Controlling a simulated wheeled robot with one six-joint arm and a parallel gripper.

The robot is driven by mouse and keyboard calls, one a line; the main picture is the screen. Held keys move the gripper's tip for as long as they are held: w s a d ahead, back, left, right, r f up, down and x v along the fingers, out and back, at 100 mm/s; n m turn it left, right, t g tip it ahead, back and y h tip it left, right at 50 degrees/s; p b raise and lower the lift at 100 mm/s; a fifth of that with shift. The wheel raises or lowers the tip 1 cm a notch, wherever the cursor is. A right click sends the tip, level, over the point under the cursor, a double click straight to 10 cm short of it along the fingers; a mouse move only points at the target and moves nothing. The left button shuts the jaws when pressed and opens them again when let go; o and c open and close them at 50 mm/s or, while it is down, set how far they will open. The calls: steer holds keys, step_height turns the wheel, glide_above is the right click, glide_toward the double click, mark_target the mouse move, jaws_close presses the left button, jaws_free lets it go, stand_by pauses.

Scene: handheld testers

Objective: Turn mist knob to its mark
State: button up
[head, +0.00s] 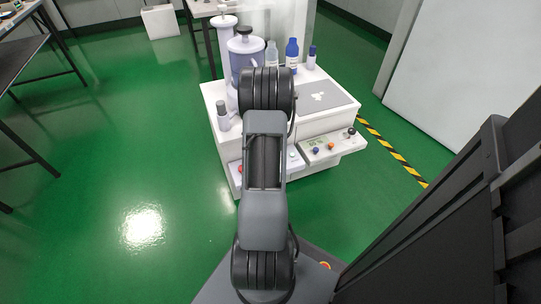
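A white bench unit (219,96) stands ahead, with a sloped control panel (340,151) along its front right. On that panel are a black knob (351,131), an orange control (331,146) and a blue control (316,150). A pale control (292,155) sits further left, and a small red one (240,168) is at the left front. I cannot tell which is the mist knob; labels and marks are too small to read. My own arm covers the middle of the front. My gripper is hidden behind it.
A lavender tank (246,50), a blue bottle (292,54), a dark-capped bottle (311,60) and a small bottle (222,116) stand on the unit. A grey plate (322,97) lies at right. Yellow-black tape (400,158) marks the floor. Green floor at left is clear.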

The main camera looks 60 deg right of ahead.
steer(key=shift+c, duration=0.3)
steer(key=c, duration=0.9)
steer(key=shift+o, duration=0.2)
